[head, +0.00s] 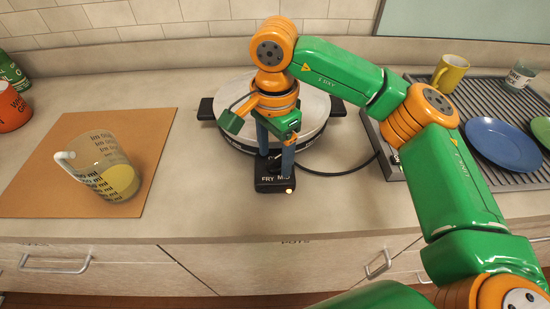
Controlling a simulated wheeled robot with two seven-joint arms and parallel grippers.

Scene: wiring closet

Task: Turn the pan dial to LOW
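A round electric pan (232,118) with a pale lid and black side handles stands on the counter at the back middle. Its black control box (265,186) projects towards me, with the letters FRY and part of another label, and a small lit lamp at its right. My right gripper (275,159) points down over this box, its two blue fingers apart, one on each side of the dial area. The dial is mostly hidden by the fingers, so its setting and whether the fingers press on it cannot be told. My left gripper is out of view.
A measuring jug (118,180) with yellow liquid stands on a brown board (40,190) at left. A black cable (352,169) runs right from the pan. A ribbed rack (478,92) at right holds a yellow mug (452,72), a glass and plates (505,142).

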